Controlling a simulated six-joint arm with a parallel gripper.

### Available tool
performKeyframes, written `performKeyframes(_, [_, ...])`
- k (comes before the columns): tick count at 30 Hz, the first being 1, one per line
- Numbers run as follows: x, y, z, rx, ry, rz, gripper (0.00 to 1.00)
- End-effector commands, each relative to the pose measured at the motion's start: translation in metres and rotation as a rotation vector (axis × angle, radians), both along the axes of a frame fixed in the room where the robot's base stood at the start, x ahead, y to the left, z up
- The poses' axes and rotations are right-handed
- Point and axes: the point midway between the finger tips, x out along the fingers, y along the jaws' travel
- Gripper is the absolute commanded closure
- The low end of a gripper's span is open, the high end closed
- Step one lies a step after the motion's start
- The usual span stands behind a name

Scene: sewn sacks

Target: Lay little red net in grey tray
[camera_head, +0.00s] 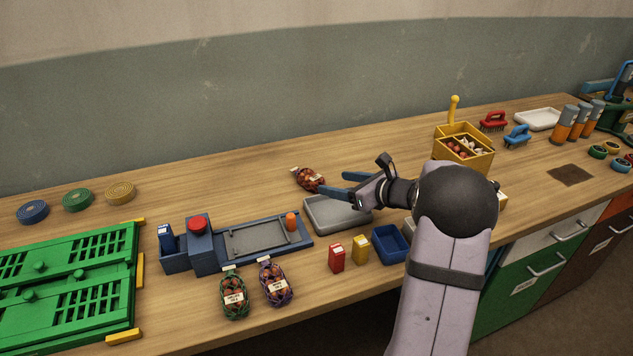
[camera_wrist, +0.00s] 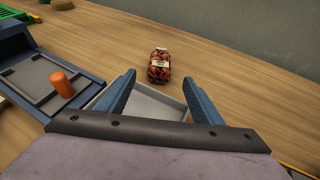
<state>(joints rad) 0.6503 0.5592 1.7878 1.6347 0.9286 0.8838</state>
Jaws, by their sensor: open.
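The little red net (camera_head: 309,179), a small red mesh sack with a white label, lies on the table just behind the grey tray (camera_head: 327,217). It also shows in the wrist view (camera_wrist: 159,66), beyond my fingertips and roughly centred between them. The grey tray is shallow and looks empty where I see it; my gripper and arm hide part of it. My gripper (camera_head: 340,184) is open and empty above the tray, with its blue fingers pointing towards the net. In the wrist view my gripper (camera_wrist: 160,88) has its fingers spread wide, with the tray below.
A blue scale (camera_head: 250,238) with an orange weight (camera_head: 291,221) stands left of the tray. Green (camera_head: 234,296) and purple (camera_head: 275,284) nets lie in front of it. Red and yellow boxes and a blue bin (camera_head: 391,243) stand in front of the tray. Table behind the net is clear.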

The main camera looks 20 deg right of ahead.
Motion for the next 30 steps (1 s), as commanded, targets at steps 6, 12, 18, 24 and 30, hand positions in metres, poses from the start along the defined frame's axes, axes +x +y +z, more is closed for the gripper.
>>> performKeyframes(6, [0.018,0.005,-0.006,0.003,0.001,0.002,0.39])
performKeyframes(12, [0.038,0.012,-0.021,0.0,0.0,0.001,0.39])
performKeyframes(18, [0.043,0.013,-0.025,-0.003,-0.001,-0.001,0.39])
performKeyframes(24, [0.056,0.019,-0.031,-0.002,-0.001,0.001,0.39])
performKeyframes(30, [0.06,0.02,-0.032,-0.003,-0.002,-0.001,0.39])
